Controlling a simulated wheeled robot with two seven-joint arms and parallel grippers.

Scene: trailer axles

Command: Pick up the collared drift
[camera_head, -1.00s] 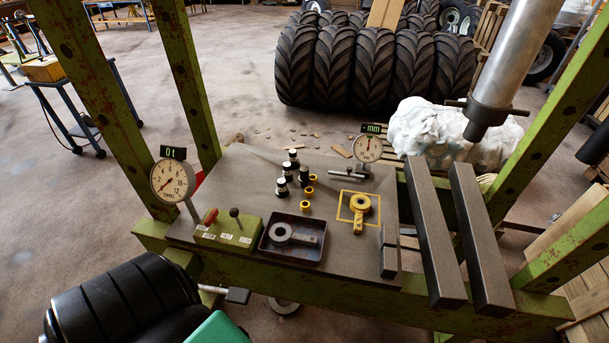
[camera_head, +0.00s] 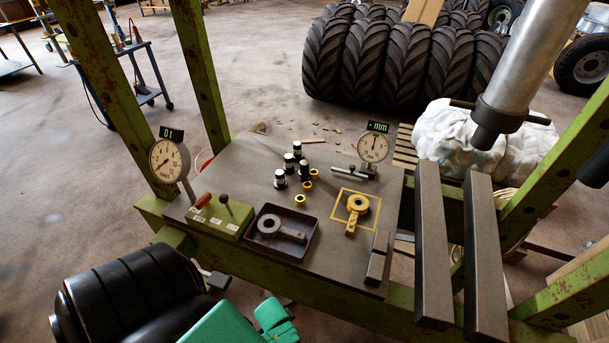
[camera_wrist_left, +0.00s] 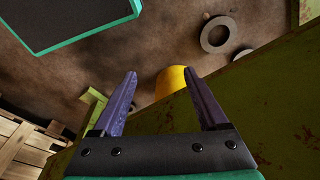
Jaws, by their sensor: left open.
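Several small black drifts with pale bands stand upright in a cluster on the grey bench plate (camera_head: 235,165), among them a drift at the back (camera_head: 297,149), one at the left (camera_head: 280,179) and one at the right (camera_head: 304,171). Small yellow rings (camera_head: 300,200) stand close beside them. I cannot tell at this size which drift carries a collar. My left gripper (camera_wrist_left: 165,82) is open in the left wrist view, with nothing between its fingers. It is below the head view's frame, away from the drifts. My right gripper is not in view.
Dial gauges (camera_head: 169,160) (camera_head: 373,148) and green press posts rise around the plate. Two steel bars (camera_head: 433,245) lie at right. A yellow cylinder (camera_wrist_left: 172,80) shows beyond my fingers.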

